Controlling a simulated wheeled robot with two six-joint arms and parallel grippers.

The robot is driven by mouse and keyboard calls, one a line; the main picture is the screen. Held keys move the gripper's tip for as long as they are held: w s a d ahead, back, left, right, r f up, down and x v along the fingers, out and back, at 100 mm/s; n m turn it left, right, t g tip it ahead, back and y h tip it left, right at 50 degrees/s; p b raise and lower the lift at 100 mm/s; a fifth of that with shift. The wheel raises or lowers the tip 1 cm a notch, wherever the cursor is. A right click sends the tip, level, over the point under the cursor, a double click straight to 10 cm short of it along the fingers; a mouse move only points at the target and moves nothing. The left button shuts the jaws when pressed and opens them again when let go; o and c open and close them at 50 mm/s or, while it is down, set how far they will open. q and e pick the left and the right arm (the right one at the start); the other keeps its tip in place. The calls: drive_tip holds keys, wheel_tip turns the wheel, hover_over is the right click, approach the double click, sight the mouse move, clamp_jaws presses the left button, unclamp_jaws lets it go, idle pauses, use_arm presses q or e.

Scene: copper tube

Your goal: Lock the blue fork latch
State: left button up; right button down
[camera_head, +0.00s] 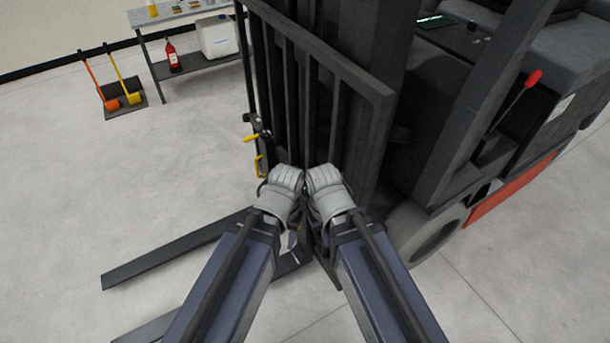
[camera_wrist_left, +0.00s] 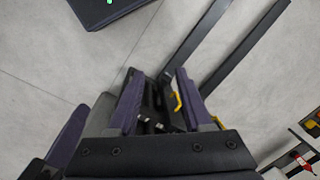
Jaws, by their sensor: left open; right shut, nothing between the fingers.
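I cannot make out a blue latch clearly in either view. Two yellow latch handles, an upper one (camera_head: 256,136) and a lower one (camera_head: 259,166), sit on the left edge of the forklift's dark carriage (camera_head: 300,90). My left gripper (camera_head: 286,180) and right gripper (camera_head: 324,180) are side by side, close together, in front of the carriage's lower part. In the left wrist view my left gripper (camera_wrist_left: 160,92) has its two purple fingers apart. A yellow piece (camera_wrist_left: 178,101) shows near its right finger, with small dark parts between the fingers. My right gripper is shut and empty.
Two dark forks, the farther one (camera_head: 180,248), extend left low over the floor. The forklift's mast and body, with a wheel (camera_head: 425,232), fill the right side. A shelf table (camera_head: 200,62) and orange and yellow tools (camera_head: 120,88) stand back left. Floor at left is clear.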

use_arm(q)
drive_tip(key=shift+c, duration=0.7)
drive_tip(key=w+f+t+b, duration=0.1)
drive_tip(key=w+f+b, duration=0.1)
drive_tip(key=w+b, duration=0.1)
drive_tip(key=w+a+f+t+b, duration=0.1)
drive_tip(key=w+f+b, duration=0.1)
drive_tip(key=f+b, duration=0.1)
drive_tip(key=w+a+f+m+t+b, duration=0.1)
drive_tip(key=w+f+t+b, duration=0.1)
drive_tip(key=w+f+b, duration=0.1)
drive_tip(key=shift+w, duration=0.3)
clamp_jaws()
drive_tip(key=w+a+f+m+t+b, duration=0.1)
drive_tip(key=w+f+m+t+b, duration=0.15)
drive_tip(key=w+b, duration=0.4)
drive_tip(key=w+f+m+t+b, duration=0.1)
drive_tip(key=w+f+t+b, duration=0.3)
drive_tip(key=b, duration=0.3)
drive_tip(key=w+d+f+m+t+h+b, duration=0.3)
drive_tip(key=w+d+m+t+h+b, duration=0.3)
drive_tip(key=m+b, duration=0.6)
drive_tip(key=t+h+b, duration=0.2)
drive_tip(key=b, duration=0.6)
drive_tip(key=shift+w+d, duration=0.1)
